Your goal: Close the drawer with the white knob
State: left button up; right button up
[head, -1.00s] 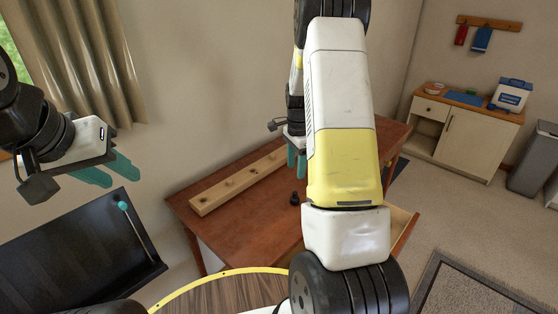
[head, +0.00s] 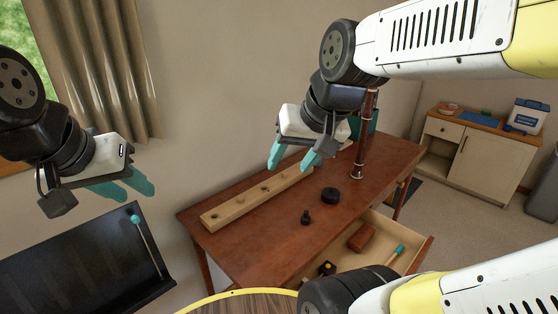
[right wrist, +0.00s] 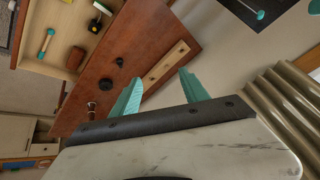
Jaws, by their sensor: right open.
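A drawer (head: 378,222) stands pulled out of the reddish-brown table's front, open at the top; its outer face and any knob are hidden. It also shows in the right wrist view (right wrist: 62,22). Inside lie a brown block (head: 362,237), a teal-ended stick (head: 398,251) and a small black-and-yellow item (head: 327,268). My right gripper (head: 294,158) is open and empty above the back of the table, away from the drawer. Its two teal fingers stand apart in the right wrist view (right wrist: 160,76). My left gripper (head: 122,190) is open and empty at the left, over a black tray.
On the table (head: 250,240) are a wooden strip with holes (head: 255,197), a black disc (head: 330,197), a small black peg (head: 306,217) and a dark post (head: 364,140). My right arm hides part of the front.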

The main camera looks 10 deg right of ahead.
aim_at(389, 235)
jog(key=k+z, duration=0.2)
jog(key=z, duration=0.3)
jog(key=k+l+z, duration=0.15)
jog(key=z, duration=0.35)
jog(key=k+l+z, duration=0.15)
jog(key=l+z, duration=0.15)
jog(key=z, duration=0.15)
